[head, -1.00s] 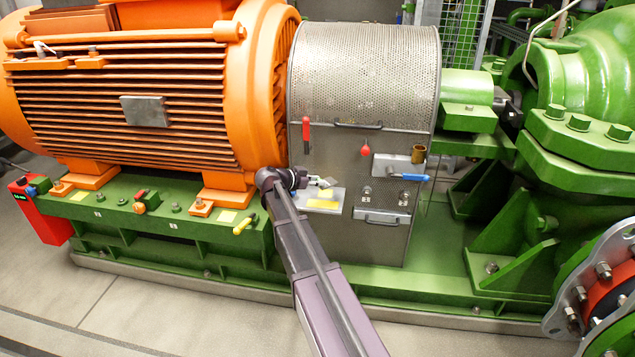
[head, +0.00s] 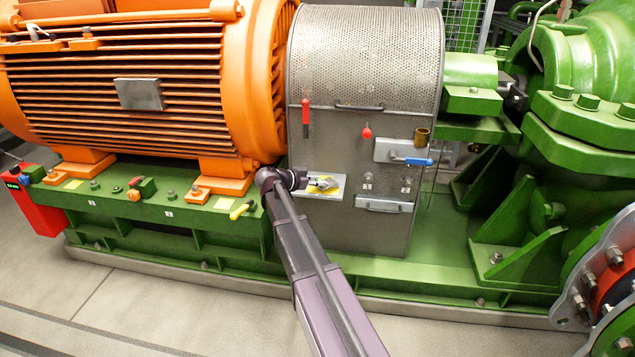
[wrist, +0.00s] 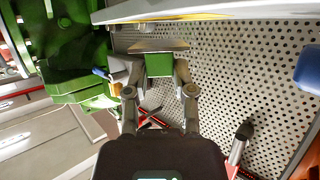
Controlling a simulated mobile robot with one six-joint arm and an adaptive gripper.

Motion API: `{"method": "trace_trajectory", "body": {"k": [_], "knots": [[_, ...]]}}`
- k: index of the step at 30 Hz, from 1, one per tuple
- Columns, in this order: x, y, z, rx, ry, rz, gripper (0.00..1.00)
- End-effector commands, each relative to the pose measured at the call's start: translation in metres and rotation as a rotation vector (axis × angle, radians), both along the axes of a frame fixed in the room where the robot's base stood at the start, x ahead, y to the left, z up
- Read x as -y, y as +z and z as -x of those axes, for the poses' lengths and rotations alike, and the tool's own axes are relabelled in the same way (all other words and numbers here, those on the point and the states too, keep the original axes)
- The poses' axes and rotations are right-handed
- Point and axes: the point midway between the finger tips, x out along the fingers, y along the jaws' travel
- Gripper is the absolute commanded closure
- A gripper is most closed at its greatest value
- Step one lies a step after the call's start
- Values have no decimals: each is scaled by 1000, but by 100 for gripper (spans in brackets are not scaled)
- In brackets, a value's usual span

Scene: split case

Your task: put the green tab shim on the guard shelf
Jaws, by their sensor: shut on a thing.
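My gripper (head: 318,184) is at the front of the perforated guard, over a small pale shelf (head: 335,199) with a yellow patch. In the wrist view the two fingers of my gripper (wrist: 160,62) are closed on the green tab shim (wrist: 159,65), whose green face points toward the camera. A flat grey-tan plate edge shows just beyond the green face. In the head view the shim is too small and covered to make out. Whether it touches the shelf cannot be told.
A second ledge (head: 388,149) to the right bears a brass cup (head: 422,136) and a blue-handled tool (head: 418,162). Red handles (head: 305,118) and grab bars stick out of the guard (head: 350,225). The orange motor (head: 190,95) stands close on the left.

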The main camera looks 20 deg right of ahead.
Motion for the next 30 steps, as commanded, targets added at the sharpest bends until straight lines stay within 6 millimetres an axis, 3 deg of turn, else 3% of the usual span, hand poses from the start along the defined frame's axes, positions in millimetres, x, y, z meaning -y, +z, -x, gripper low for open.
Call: {"method": "trace_trajectory", "body": {"k": [6, 30], "knots": [[0, -9, 0, 0, 0, 0, 100], [0, -13, 0, 0, 1, 0, 100]]}}
